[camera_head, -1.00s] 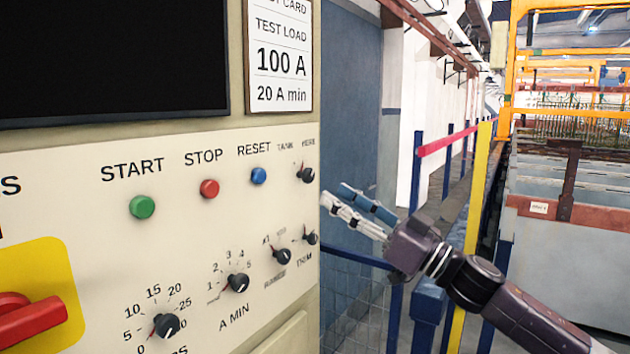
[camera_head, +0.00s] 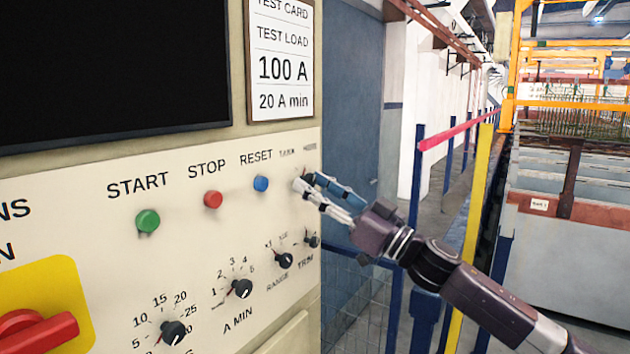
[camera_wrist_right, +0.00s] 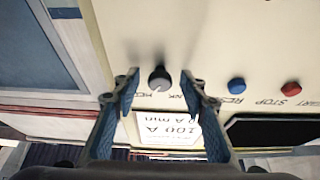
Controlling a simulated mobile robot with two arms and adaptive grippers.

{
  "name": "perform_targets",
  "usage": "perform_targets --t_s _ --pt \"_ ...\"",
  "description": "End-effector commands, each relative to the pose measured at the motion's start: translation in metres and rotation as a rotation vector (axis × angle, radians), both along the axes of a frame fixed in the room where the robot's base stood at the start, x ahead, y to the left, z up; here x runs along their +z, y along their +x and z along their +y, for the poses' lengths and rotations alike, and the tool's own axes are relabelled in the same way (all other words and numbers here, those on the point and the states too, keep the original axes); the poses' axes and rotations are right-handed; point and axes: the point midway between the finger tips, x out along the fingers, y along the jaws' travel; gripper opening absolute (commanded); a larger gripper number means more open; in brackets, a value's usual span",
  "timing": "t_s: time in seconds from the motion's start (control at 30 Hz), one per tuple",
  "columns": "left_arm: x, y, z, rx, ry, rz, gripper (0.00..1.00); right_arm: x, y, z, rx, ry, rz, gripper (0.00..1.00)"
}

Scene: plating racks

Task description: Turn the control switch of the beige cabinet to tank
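The beige cabinet's panel (camera_head: 85,215) fills the left of the head view. Its control switch, a small dark knob under TANK and a second, partly hidden label, is mostly hidden there by my right gripper (camera_head: 314,188). In the right wrist view the knob (camera_wrist_right: 159,77) shows between the two fingers of my right gripper (camera_wrist_right: 160,85). The fingers are open, with a gap on each side of the knob. Its white pointer mark is small, and I cannot tell which label it faces. My left gripper is in neither view.
A blue RESET button (camera_head: 261,184) and a red STOP button (camera_head: 213,199) are left of the switch. RANGE (camera_head: 284,260) and TRIM (camera_head: 313,241) knobs sit below it. A blue wall and posts stand right of the cabinet.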

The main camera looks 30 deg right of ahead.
Motion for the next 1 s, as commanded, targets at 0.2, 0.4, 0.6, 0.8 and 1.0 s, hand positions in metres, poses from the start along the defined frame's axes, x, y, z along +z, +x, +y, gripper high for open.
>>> perform_targets --t_s 0.2,0.4,0.6,0.8,1.0 --pt "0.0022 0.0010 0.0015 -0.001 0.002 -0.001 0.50 0.0011 0.0031 0.0013 0.000 -0.001 0.000 0.40" --pt "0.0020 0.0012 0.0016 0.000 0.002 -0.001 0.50 0.0008 0.0030 0.0013 0.000 -0.001 0.001 0.38" --pt "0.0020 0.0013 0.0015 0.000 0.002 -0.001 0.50 0.0009 0.0028 0.0014 0.000 -0.001 0.001 0.16" --pt "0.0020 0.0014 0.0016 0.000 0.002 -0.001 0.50 0.0009 0.0028 0.0014 0.000 -0.001 0.001 0.00" --pt "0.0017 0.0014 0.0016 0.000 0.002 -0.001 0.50 0.0009 0.0030 0.0009 -0.001 -0.019 -0.007 0.00"
